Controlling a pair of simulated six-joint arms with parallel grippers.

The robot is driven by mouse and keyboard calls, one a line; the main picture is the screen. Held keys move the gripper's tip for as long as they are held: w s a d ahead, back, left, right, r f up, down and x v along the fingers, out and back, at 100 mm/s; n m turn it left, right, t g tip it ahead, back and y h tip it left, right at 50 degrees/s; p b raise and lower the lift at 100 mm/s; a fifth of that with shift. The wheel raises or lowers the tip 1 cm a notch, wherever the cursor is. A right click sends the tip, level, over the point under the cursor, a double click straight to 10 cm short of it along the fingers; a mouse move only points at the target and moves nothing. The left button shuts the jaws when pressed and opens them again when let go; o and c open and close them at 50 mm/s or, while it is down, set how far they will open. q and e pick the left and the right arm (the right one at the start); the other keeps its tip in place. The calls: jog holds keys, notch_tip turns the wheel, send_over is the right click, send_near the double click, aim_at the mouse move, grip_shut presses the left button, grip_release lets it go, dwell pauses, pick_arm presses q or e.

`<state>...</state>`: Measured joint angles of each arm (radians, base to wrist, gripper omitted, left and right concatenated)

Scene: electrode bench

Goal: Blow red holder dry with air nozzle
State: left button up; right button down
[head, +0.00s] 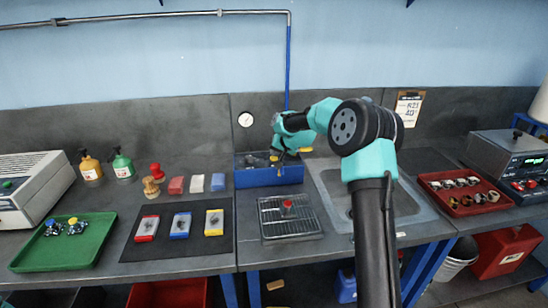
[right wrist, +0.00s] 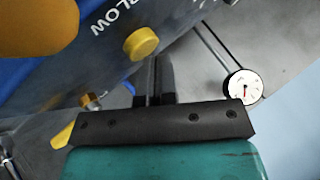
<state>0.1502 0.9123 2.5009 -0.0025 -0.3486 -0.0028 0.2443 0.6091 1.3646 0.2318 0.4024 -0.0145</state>
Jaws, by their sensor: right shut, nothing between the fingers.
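The red holder (head: 287,205) sits on the metal drain rack (head: 268,232) in the head view, at the middle of the bench. My right gripper (head: 275,157) reaches over the blue box (head: 270,177) behind that rack, away from the red holder. In the right wrist view its narrow fingers (right wrist: 155,82) are shut and empty. Beyond them is a panel marked BLOW with a yellow button (right wrist: 141,43). A small brass fitting (right wrist: 91,100), perhaps the air nozzle, shows left of the fingers. I cannot tell whether the fingers touch the panel. My left gripper is out of view.
A sink (head: 416,212) lies right of the rack, partly behind my right arm. A red tray (head: 470,206) with several round parts is farther right. A dark mat (head: 160,250) with cards and a green tray (head: 40,260) lie left. A gauge (head: 245,120) hangs on the back wall.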

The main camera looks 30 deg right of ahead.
jog(key=shift+f, duration=0.2)
dwell(0.5)
jog(key=shift+r, duration=1.05)
jog(key=shift+r, duration=2.5)
notch_tip(320, 180, up, 4)
jog(key=shift+f, duration=0.1)
